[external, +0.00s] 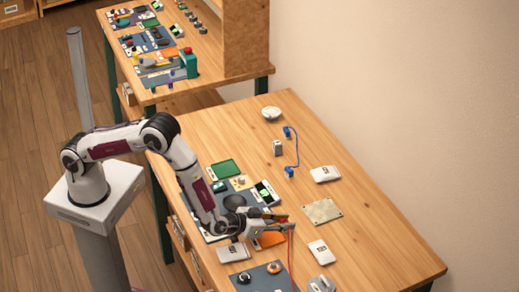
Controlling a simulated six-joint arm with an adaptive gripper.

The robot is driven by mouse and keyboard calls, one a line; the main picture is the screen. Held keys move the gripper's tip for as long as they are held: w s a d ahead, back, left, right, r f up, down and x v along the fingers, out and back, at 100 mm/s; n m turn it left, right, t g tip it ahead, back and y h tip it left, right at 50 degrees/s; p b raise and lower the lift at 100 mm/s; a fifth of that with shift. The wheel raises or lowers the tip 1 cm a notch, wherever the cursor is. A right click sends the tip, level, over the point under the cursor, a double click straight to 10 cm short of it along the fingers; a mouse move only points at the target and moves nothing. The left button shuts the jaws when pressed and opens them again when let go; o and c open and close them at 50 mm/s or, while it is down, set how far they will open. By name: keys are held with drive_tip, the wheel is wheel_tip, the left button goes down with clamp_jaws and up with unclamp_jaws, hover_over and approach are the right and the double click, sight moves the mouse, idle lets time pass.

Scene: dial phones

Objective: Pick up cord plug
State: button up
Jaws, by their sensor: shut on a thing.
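My gripper (279,222) is low over the near part of the wooden table, shut on a small red cord plug (285,220). The fingers hide part of the plug. A thin red cord (291,255) hangs from it toward the front of the table. A separate blue cord (298,150) lies farther back, with a blue plug (289,172) at its near end and another blue plug (287,132) at its far end.
An orange piece (268,240) and white cards (233,253) lie near my gripper. A beige plate (322,211) and more white cards (324,174) lie to the right. A grey block (277,148) and white bowl (271,113) stand farther back. The table's right side is mostly clear.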

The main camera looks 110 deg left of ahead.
sight(284, 219)
drive_tip(key=shift+r, duration=4.95)
drive_tip(key=shift+s+a+f, duration=0.1)
drive_tip(key=shift+a, duration=0.45)
drive_tip(key=w+a+r+m+t+h, duration=0.1)
drive_tip(key=w+a, duration=0.2)
drive_tip(key=a, duration=0.4)
drive_tip(key=w+a+r+m+t+h, duration=0.1)
drive_tip(key=w+a, duration=0.3)
drive_tip(key=a, duration=0.2)
drive_tip(key=w+d+m+h, duration=0.1)
drive_tip(key=w+d+m+t+h, duration=0.1)
drive_tip(key=w+d+m, duration=0.1)
drive_tip(key=shift+w+f+h, duration=0.3)
drive_tip(key=shift+h, duration=0.1)
